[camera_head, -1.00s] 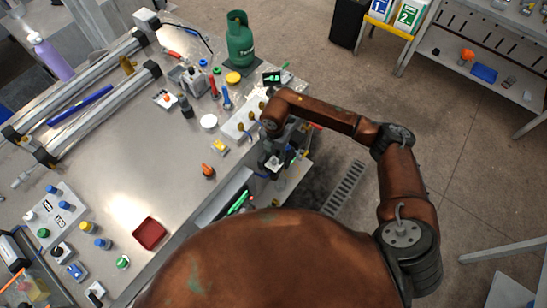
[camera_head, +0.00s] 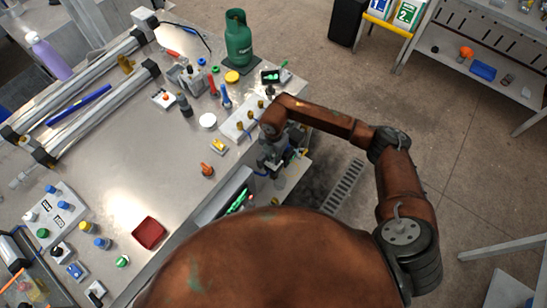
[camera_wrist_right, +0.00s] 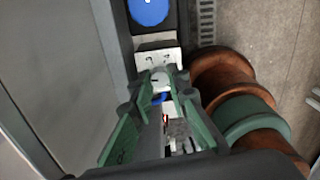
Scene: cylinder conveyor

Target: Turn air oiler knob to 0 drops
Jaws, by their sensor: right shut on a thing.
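In the right wrist view, the green-padded fingers of my right gripper (camera_wrist_right: 160,93) come together around a small pale knob (camera_wrist_right: 159,80), which I take to be the air oiler knob. The gripper is shut on it. Any drop marks on it are too small to read. A white block with dark marks (camera_wrist_right: 157,57) sits just beyond the knob. In the head view my right gripper (camera_head: 273,163) is at the workbench's right edge, and the wrist and fingers hide most of the oiler. My left gripper is not in view.
A blue round part (camera_wrist_right: 151,11) lies beyond the white block. The metal workbench (camera_head: 180,190) holds a green gas bottle (camera_head: 238,40), a red tray (camera_head: 149,233), an orange knob (camera_head: 207,170) and several small parts. Open floor lies right of my arm.

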